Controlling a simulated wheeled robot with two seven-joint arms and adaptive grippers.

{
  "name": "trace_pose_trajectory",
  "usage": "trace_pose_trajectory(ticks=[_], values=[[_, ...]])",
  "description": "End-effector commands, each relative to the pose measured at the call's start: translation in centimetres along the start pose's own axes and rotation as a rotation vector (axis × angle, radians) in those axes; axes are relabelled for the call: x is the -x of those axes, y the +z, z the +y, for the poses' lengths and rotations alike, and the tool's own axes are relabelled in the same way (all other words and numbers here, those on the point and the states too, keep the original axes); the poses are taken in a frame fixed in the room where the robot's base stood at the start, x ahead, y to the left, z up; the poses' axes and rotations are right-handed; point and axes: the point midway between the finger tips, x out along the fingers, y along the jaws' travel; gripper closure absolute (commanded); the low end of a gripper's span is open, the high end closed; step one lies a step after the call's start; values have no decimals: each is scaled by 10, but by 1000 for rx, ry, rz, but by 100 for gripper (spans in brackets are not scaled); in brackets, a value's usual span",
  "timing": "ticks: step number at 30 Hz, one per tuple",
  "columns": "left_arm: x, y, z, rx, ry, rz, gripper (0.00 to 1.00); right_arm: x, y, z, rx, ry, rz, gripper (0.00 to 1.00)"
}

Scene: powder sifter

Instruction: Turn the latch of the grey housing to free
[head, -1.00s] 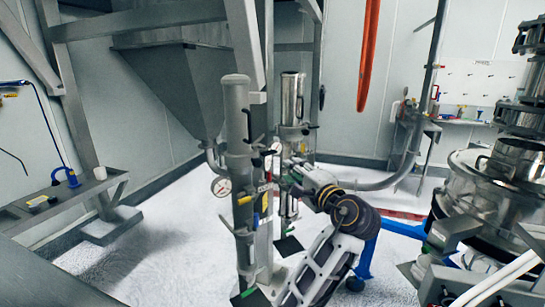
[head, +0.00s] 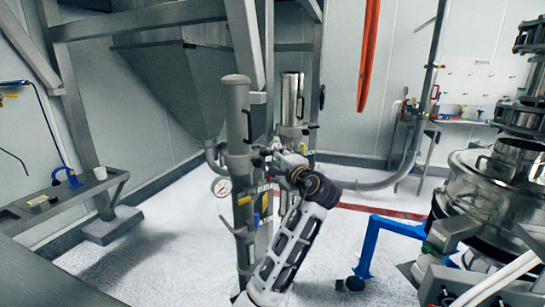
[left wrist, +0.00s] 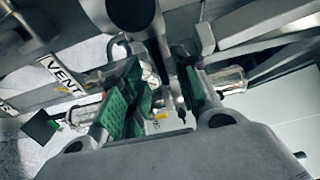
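The grey housing (head: 237,115) is an upright grey cylinder in the middle of the head view. A small dark fitting, possibly its latch (head: 258,158), shows on its right side; its turn position is too small to tell. My left gripper (head: 272,157) is beside it, to the right of the housing. In the left wrist view the two green-padded fingers (left wrist: 158,98) stand apart. A grey metal bar with a dark end (left wrist: 168,65) lies between them. I cannot tell whether the pads touch it. My right gripper is not in view.
A polished steel cylinder (head: 291,98) stands just behind the housing. A round gauge (head: 221,187) sticks out to its left. A large hopper (head: 172,90) is behind left, a steel sifter (head: 500,175) at the right. A blue frame (head: 372,245) stands on the pale floor.

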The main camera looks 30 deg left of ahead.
Motion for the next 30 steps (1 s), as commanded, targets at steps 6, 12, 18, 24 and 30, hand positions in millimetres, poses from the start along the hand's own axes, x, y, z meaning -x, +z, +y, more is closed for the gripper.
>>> trace_pose_trajectory(ticks=[6,12,18,24,30], values=[[-19,0,0,0,0,-1,69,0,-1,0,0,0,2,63],[-25,0,0,0,0,1,69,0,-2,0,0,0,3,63],[-25,0,0,0,0,1,69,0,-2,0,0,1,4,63],[-24,0,0,0,0,1,91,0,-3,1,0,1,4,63],[-24,0,0,0,1,1,100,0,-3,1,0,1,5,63]])
